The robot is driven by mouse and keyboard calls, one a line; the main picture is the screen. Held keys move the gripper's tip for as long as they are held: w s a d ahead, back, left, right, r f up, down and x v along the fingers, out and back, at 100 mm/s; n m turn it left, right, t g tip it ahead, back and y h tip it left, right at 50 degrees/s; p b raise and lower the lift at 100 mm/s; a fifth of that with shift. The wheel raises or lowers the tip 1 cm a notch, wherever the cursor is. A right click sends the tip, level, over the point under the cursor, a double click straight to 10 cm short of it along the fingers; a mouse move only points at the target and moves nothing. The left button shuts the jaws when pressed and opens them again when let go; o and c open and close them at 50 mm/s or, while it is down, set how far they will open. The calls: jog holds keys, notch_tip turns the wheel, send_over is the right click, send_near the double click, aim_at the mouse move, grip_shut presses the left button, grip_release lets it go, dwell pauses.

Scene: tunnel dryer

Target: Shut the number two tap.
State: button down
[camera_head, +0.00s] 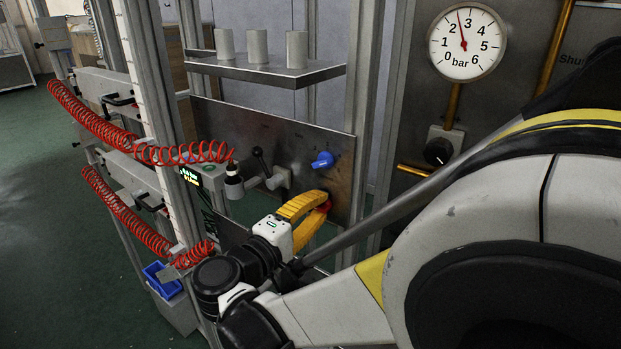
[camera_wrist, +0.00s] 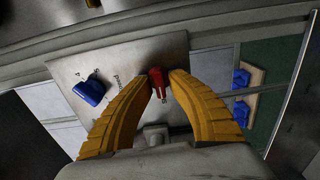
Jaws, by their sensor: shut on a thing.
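A red tap handle (camera_head: 326,206) sits low on the right of the grey metal panel. It also shows in the wrist view (camera_wrist: 158,78). My gripper (camera_head: 322,198) has yellow fingers that are shut on this red handle, one on each side, also seen in the wrist view (camera_wrist: 161,77). In the head view the fingers hide most of the handle. A blue tap handle (camera_head: 322,160) is on the same panel above the red one, clear of the fingers. It also shows in the wrist view (camera_wrist: 89,91). The panel's small markings are too unclear to tell which tap is number two.
A lever with a black knob (camera_head: 259,154) sticks out left of the blue tap. Red coiled hoses (camera_head: 140,151) hang further left. A shelf (camera_head: 262,69) with three grey cylinders is above the panel. A pressure gauge (camera_head: 467,43) is at the upper right.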

dwell(0.4)
jog(key=c, duration=1.5)
grip_release()
jog(key=shift+w, duration=0.1)
jog(key=v, duration=1.2)
